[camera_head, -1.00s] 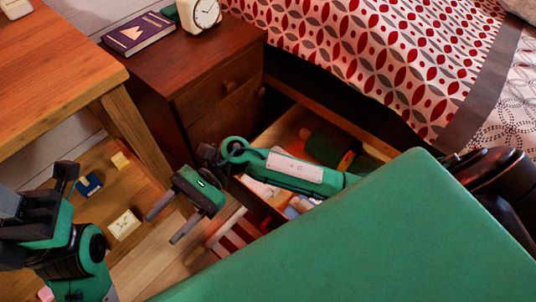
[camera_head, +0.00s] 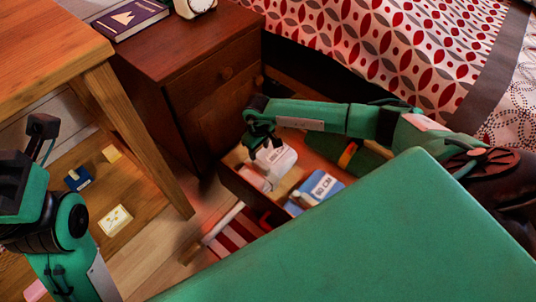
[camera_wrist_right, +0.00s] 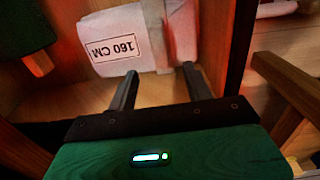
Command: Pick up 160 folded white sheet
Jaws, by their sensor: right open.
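The folded white sheet (camera_wrist_right: 118,48) lies in the open drawer, its label reading "160 CM" upside down in the right wrist view. It also shows as a white bundle in the head view (camera_head: 277,158). My right gripper (camera_wrist_right: 160,80) is open and empty, its fingertips overlapping the sheet's near edge in the right wrist view; I cannot tell if they touch. In the head view the right gripper (camera_head: 262,142) is over the drawer and partly hides the sheet. My left gripper (camera_head: 42,130) is at the left edge, away from the drawer; its jaws are unclear.
The drawer wall (camera_wrist_right: 238,50) is close on the right. A nightstand (camera_head: 200,50), wooden table (camera_head: 45,40) and bed (camera_head: 400,50) surround it.

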